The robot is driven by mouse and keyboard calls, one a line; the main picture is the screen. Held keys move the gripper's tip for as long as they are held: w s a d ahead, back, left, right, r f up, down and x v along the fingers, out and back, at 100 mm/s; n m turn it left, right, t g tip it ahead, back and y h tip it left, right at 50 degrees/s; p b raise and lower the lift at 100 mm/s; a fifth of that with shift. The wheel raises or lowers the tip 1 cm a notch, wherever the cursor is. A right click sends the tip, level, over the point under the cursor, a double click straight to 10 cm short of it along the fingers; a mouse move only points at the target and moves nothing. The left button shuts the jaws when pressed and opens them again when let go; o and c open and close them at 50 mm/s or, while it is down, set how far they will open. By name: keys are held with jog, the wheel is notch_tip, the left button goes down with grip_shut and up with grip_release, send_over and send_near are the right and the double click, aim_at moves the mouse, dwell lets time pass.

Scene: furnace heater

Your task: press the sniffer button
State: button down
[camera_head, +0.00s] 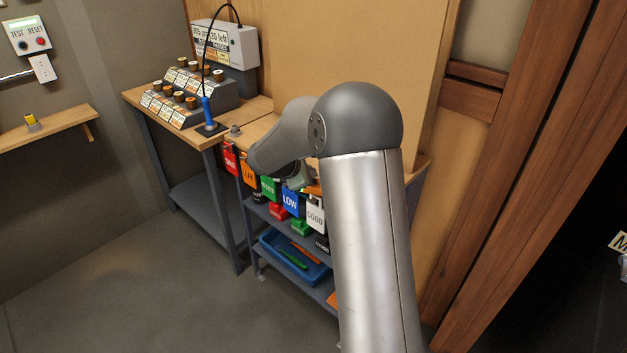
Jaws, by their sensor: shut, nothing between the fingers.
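A light grey box (224,44) with a display reading about "005 ppm 20 left" stands at the back of the workbench; it looks like the sniffer. A black cable (205,50) loops from its top to a blue probe (207,110) standing upright on a dark base. A small dark round spot, possibly a button, shows on the box's front; I cannot tell for sure. My arm rises at the centre right and bends left over the bench, with its dark wrist part near the coloured tags. My gripper's fingers are hidden behind the arm.
A stepped rack (187,95) with several labelled jars stands left of the probe. Coloured tags (268,188) hang along the front edge, above a blue tray (293,262). A wall panel (28,36) has TEST and RESET buttons. A wooden shelf (60,127) is at left. The left floor is clear.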

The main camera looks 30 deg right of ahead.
jog(key=shift+f+b, duration=0.55)
jog(key=shift+b, duration=0.05)
dwell(0.4)
jog(key=shift+r, duration=0.1)
jog(key=shift+r+p, duration=0.65)
jog(key=shift+r, duration=0.25)
jog(key=shift+r, duration=0.1)
jog(key=r+p, duration=0.1)
jog(key=r, duration=0.1)
jog(key=r+p, duration=0.1)
jog(key=r, duration=0.1)
jog(key=r+p, duration=0.1)
jog(key=shift+s+a+r+p, duration=0.1)
jog(key=shift+a+r+p, duration=0.2)
jog(key=shift+r, duration=0.1)
